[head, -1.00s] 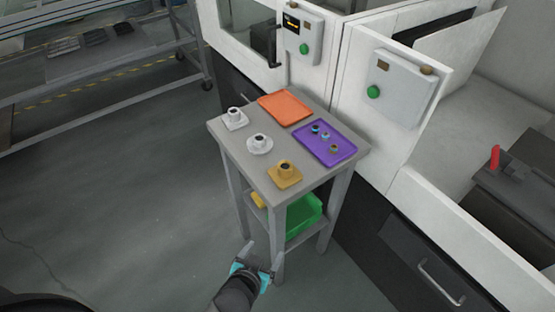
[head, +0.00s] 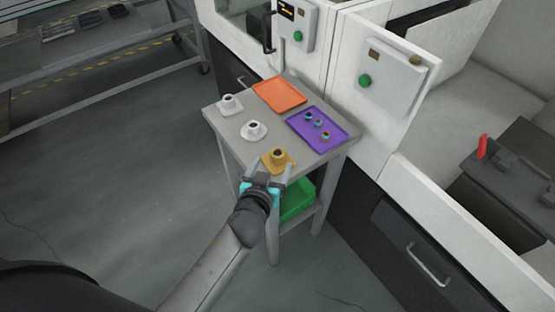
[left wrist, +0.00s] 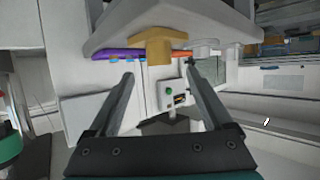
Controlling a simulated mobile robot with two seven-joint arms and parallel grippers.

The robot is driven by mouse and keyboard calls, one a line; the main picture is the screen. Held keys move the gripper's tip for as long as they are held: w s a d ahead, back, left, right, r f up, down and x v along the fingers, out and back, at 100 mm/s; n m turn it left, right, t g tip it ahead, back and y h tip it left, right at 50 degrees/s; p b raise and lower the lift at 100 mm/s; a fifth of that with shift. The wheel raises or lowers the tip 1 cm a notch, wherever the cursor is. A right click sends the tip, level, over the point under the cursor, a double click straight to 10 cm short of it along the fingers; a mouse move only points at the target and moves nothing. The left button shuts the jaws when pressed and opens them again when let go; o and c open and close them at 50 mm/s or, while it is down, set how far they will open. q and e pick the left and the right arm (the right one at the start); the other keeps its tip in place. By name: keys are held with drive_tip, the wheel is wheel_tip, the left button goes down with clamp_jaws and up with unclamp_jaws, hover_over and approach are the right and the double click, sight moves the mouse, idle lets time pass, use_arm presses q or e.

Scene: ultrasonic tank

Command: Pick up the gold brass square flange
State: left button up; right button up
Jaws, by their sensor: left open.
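The gold brass square flange (head: 287,165) has a square base and a round hub with a dark bore. It sits upright at the near corner of the small grey table (head: 238,134). My left gripper (head: 272,172) is open, with its fingers pointing at the flange from the near side. In the left wrist view, which looks upside down, the flange (left wrist: 156,48) shows beyond and between the open fingers (left wrist: 159,76). I cannot tell whether either finger touches it. My right gripper is out of view.
A white round flange (head: 253,131) and a paler square flange (head: 230,105) stand on the table's left side. An orange tray (head: 279,96) and a purple tray (head: 337,133) with small parts lie behind. A green bin (head: 297,203) is below. White machines stand close behind.

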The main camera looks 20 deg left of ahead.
sight(278, 154)
use_arm(q)
drive_tip(key=shift+b+x, duration=0.5)
drive_tip(key=shift+x, duration=3.2)
clamp_jaws()
drive_tip(key=shift+d+r, duration=0.1)
drive_tip(key=shift+r, duration=0.15)
